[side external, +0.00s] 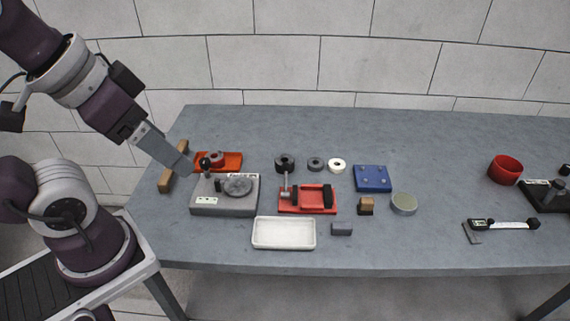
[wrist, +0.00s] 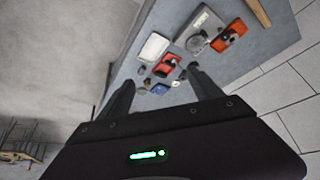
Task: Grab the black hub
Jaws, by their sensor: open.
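The black hub (side external: 284,162) stands on the grey table behind the red fixture (side external: 318,200), a short dark cylinder with an opening in its top. My gripper (side external: 187,170) is to the left of it, above the table's left part by the grey base unit (side external: 225,207), well apart from the hub. In the wrist view, the two fingers of my gripper (wrist: 160,76) are spread wide with nothing held between them. The hub cannot be made out clearly in that view and may be behind the right finger.
A dark grey ring (side external: 316,164) and a white ring (side external: 337,166) lie right of the hub. An orange block (side external: 232,161) is left of it. A blue plate (side external: 372,178), white tray (side external: 257,243) and red cup (side external: 505,170) stand around. A wooden bar (side external: 166,181) lies near my gripper.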

